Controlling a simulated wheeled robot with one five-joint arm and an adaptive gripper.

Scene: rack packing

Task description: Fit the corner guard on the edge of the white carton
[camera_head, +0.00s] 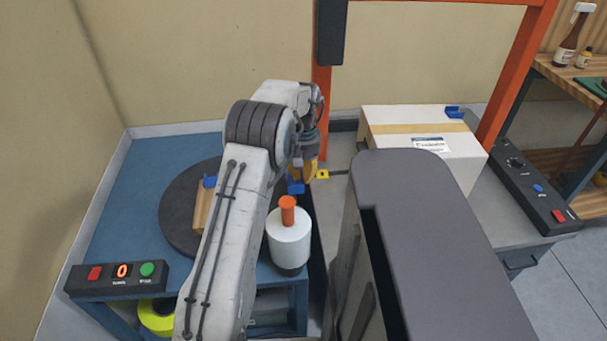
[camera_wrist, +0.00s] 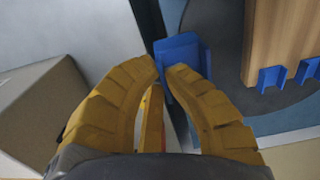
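The white carton (camera_head: 385,122) stands on the grey surface right of centre in the head view, with tan tape and a label. One blue corner guard (camera_head: 455,112) sits at its far right top edge. My gripper (camera_head: 308,178) has yellow fingers, left of the carton and apart from it. Another blue corner guard (camera_head: 296,188) is at its fingertips. In the wrist view the fingertips (camera_wrist: 166,72) close on one flange of this guard (camera_wrist: 183,50), over the gap beside the turntable. A box face at the lower left (camera_wrist: 38,112) may be the carton; I cannot tell.
A dark turntable (camera_head: 176,212) on the blue table holds a wooden block (camera_wrist: 278,40) with more blue guards (camera_wrist: 271,78) by its foot. A white bottle with an orange top (camera_head: 289,240) stands near my arm. An orange frame post (camera_head: 513,75) rises beside the carton.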

